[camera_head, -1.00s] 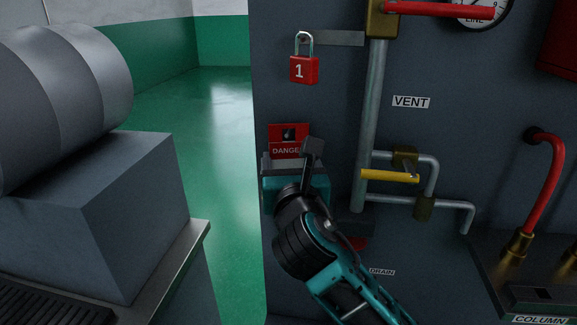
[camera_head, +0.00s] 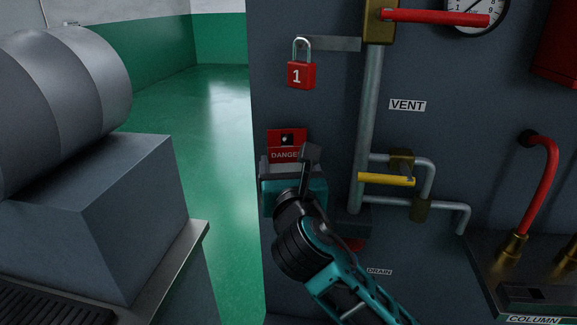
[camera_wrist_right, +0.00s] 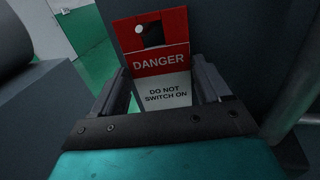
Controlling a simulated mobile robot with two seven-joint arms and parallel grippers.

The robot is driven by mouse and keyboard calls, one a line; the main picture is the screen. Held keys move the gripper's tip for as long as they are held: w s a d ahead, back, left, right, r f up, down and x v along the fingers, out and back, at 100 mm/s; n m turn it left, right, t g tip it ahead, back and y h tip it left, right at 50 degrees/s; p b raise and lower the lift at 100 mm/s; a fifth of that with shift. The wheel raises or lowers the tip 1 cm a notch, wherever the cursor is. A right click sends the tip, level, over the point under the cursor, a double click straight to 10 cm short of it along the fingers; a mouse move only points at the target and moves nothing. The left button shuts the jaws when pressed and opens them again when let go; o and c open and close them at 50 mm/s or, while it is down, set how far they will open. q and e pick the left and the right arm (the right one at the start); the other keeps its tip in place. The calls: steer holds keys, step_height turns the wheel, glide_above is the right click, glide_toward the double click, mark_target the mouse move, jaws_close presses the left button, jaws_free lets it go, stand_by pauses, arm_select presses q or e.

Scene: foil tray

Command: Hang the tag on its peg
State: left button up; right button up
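The tag (camera_head: 287,154) is red at the top with the word DANGER and a dark square hole. In the right wrist view the tag (camera_wrist_right: 161,62) also shows its white lower part, reading DO NOT SWITCH ON. In the head view my right gripper (camera_head: 290,165) hides the tag's lower part. My left gripper is out of view.
A red padlock (camera_head: 301,75) marked 1 hangs above the tag. A vertical pipe (camera_head: 367,120) and a yellow-handled valve (camera_head: 386,180) are close to the right. The dark cabinet (camera_head: 330,105) ends just left of the tag, with open green floor (camera_head: 215,150) beyond.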

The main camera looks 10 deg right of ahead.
steer(key=o, duration=0.4)
steer(key=s+a, duration=0.2)
steer(key=s, duration=1.1)
step_height(320, 180, down, 20)
steer(key=r+m+g+y, duration=0.1)
steer(key=m+g+y, duration=0.35)
steer(key=m, duration=0.95)
steer(key=s+d+f+m+g, duration=0.1)
steer(key=s+d+f+m, duration=0.2)
steer(key=s+f+m, duration=0.2)
steer(key=s+d+f+m+g, duration=0.1)
steer(key=s+d+f+m, duration=0.3)
steer(key=f+m, duration=0.5)
steer(key=s+m, duration=0.1)
steer(key=m, duration=0.2)
steer(key=shift+d+f+m, duration=0.15)
steer(key=shift+d+m, duration=0.1)
steer(key=shift+m, duration=0.15)
steer(key=shift+g, duration=0.25)
